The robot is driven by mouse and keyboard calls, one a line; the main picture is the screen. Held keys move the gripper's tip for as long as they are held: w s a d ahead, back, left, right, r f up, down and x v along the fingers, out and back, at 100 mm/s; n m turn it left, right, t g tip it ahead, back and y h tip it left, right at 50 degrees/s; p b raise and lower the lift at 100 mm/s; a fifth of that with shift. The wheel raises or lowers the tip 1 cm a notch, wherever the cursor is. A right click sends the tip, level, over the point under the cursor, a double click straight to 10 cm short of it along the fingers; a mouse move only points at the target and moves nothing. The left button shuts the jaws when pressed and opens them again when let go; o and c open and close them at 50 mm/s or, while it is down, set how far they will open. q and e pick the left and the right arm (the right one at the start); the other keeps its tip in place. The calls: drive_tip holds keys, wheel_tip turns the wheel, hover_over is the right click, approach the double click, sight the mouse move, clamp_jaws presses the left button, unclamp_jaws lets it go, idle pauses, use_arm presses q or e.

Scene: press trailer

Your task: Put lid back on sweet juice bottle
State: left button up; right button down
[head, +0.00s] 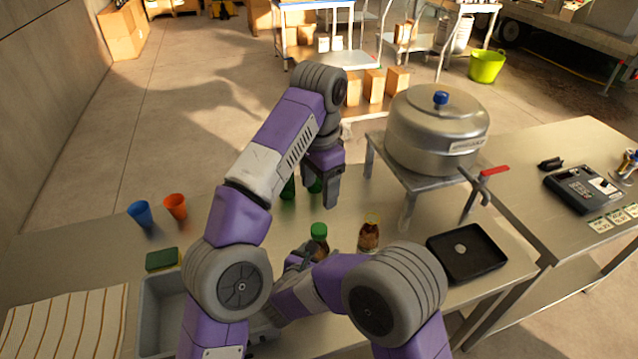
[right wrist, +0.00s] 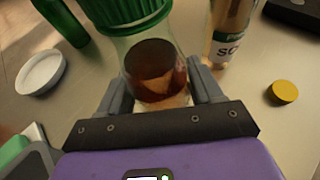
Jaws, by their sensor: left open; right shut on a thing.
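A bottle of dark brown liquid (right wrist: 155,70) stands between the fingers of my right gripper (right wrist: 163,92), which is shut on it. A ribbed green lid (right wrist: 125,12) is at the bottle's top; I cannot tell whether it is fully seated. In the head view the green lid (head: 319,230) shows above the bottle, beside my right arm, which hides much of the gripper. My left gripper (head: 325,190) is open, behind the bottle and close to green glass (head: 288,190) on the table. The bottle's name cannot be read.
An amber bottle (head: 368,235) stands right of the held one. The right wrist view shows a loose yellow lid (right wrist: 283,92) and white lid (right wrist: 42,74). A black tray (head: 468,253), large steel pot (head: 437,130), cups (head: 175,206) and sponge (head: 162,259) stand around.

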idle(0.3)
drive_tip(key=shift+c, duration=0.5)
unclamp_jaws()
drive_tip(key=v, duration=0.7)
drive_tip(key=shift+s+p, duration=0.25)
drive_tip(key=shift+p, duration=0.1)
drive_tip(key=shift+a, duration=0.1)
